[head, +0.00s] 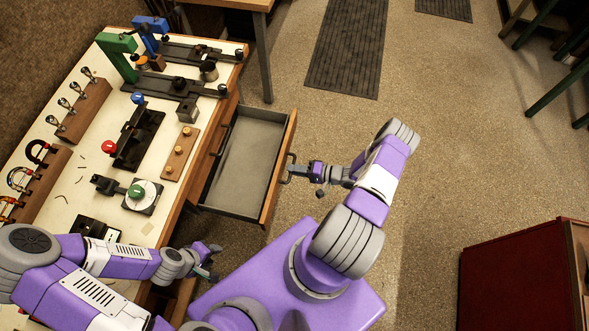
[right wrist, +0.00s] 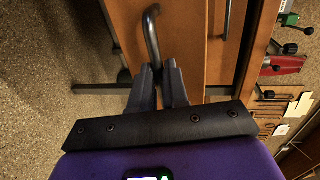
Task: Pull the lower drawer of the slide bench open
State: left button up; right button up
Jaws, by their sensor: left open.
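The slide bench (head: 186,190) stands at the left in the head view. One of its drawers (head: 240,165) is pulled well out, and its grey inside looks empty. A shut drawer front with a handle (head: 217,142) shows above it, so the open one appears to be the lower drawer. My right gripper (head: 294,168) is at the open drawer's front. In the right wrist view its fingers (right wrist: 159,72) are closed around the drawer's bar handle (right wrist: 151,32). My left gripper (head: 213,262) is open and empty beside the bench's near front edge.
Clamps, tools and blocks crowd the bench top. A dark red cabinet (head: 520,275) stands at the lower right. A dark floor mat (head: 347,45) lies at the back. The floor right of the drawer is clear apart from my own arm and base.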

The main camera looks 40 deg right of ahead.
jog(key=o, duration=0.3)
jog(key=shift+o, duration=0.2)
jog(key=v, duration=0.7)
jog(key=shift+s+d, duration=0.2)
